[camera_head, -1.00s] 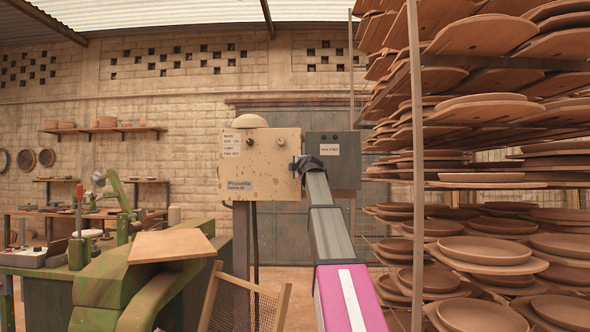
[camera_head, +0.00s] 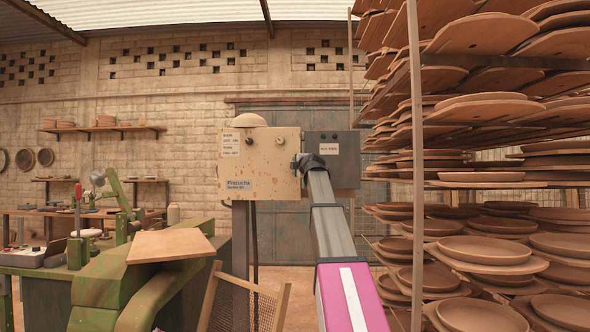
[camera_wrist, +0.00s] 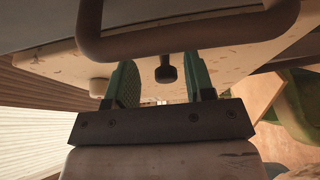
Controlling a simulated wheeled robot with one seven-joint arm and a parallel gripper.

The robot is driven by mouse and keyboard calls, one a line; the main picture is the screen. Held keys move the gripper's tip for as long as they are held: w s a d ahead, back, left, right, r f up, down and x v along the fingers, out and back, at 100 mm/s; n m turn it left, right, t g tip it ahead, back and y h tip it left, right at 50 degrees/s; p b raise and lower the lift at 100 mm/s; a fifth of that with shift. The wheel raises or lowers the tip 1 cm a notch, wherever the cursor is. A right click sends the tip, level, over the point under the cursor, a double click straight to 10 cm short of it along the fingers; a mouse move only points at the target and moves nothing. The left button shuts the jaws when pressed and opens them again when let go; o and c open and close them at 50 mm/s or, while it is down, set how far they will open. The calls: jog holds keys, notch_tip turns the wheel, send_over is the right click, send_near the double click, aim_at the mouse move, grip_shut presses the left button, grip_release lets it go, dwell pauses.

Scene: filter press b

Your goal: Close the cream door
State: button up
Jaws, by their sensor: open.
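My gripper (camera_head: 302,162) is at the door's right edge, small and partly hidden by my arm. In the wrist view my gripper (camera_wrist: 163,80) has its two green fingers apart. A dark knob (camera_wrist: 167,70) shows between them in the picture, with the speckled cream surface (camera_wrist: 225,62) behind. I cannot tell whether the fingers touch the door. A brown curved bar (camera_wrist: 185,45) crosses the top of this view.
A rack (camera_head: 416,200) of clay plates stands close on the right. A green machine (camera_head: 130,275) with a wooden board (camera_head: 171,246) is at the lower left. A wooden-framed mesh (camera_head: 245,300) leans below the door. Grey metal doors (camera_head: 285,225) are behind.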

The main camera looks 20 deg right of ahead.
jog(key=s, duration=0.9)
jog(key=shift+s+d+f, duration=0.15)
jog(key=shift+s+f, duration=0.1)
jog(key=shift+s, duration=0.05)
